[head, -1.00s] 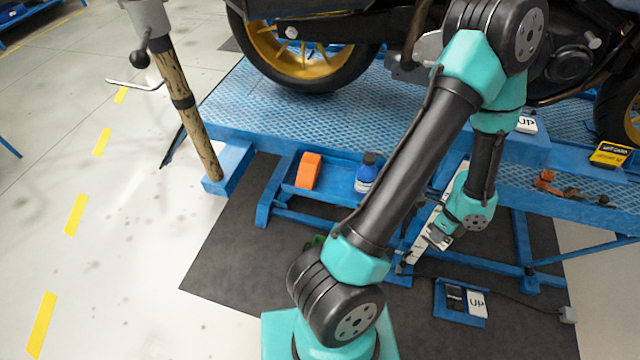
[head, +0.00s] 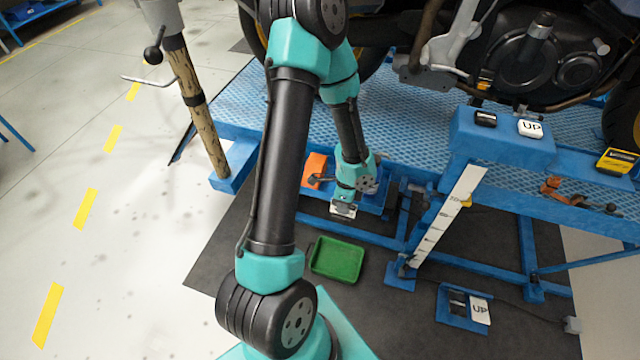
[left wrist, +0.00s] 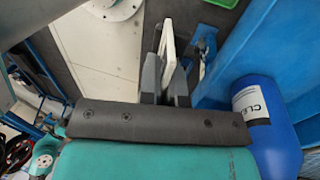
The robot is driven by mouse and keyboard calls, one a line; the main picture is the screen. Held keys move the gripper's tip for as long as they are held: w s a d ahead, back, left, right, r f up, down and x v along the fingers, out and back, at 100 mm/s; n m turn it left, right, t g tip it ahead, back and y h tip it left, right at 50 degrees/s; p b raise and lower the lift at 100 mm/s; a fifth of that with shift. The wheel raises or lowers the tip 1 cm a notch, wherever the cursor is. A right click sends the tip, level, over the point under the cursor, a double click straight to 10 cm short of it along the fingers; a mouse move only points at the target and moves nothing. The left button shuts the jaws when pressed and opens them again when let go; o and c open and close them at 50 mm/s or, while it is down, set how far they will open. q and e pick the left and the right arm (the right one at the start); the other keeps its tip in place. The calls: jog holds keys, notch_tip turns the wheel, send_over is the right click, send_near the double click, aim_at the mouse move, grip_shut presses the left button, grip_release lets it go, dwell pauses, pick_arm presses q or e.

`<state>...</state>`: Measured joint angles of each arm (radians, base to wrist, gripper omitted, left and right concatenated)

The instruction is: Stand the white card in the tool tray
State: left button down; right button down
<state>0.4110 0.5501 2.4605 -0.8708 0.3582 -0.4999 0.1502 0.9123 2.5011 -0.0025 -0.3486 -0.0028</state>
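My left gripper (head: 343,208) hangs in front of the blue tool tray (head: 371,202) on the lift's lower side, just above and behind the green tray. In the left wrist view its two dark fingers (left wrist: 168,78) are closed around a white card (left wrist: 168,42), seen nearly edge-on. In the head view only a small pale piece shows at the fingertips. The blue tray also shows in the left wrist view (left wrist: 305,112). A blue bottle (left wrist: 262,115) stands there beside the gripper, hidden by the arm in the head view. My right gripper is not in view.
An orange block (head: 315,168) is in the blue tray. A green tray (head: 337,258) lies on the dark mat. Cards marked UP lie on a blue box (head: 530,128) and a floor holder (head: 480,310).

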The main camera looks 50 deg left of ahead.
pick_arm(q)
jog(key=shift+s+a, duration=0.15)
dwell(0.4)
jog(key=w+a, duration=0.3)
jog(key=w+a+f, duration=0.1)
jog(key=w+a, duration=0.2)
jog(key=a, duration=0.1)
jog(key=w+a, duration=0.4)
jog(key=shift+w+a+f, duration=0.1)
jog(key=shift+f, duration=0.1)
jog(key=shift+w+a, duration=0.15)
jog(key=shift+a, duration=0.05)
jog(key=shift+w+a+f, duration=0.1)
jog(key=shift+a+f, duration=0.05)
jog(key=shift+f, duration=1.65)
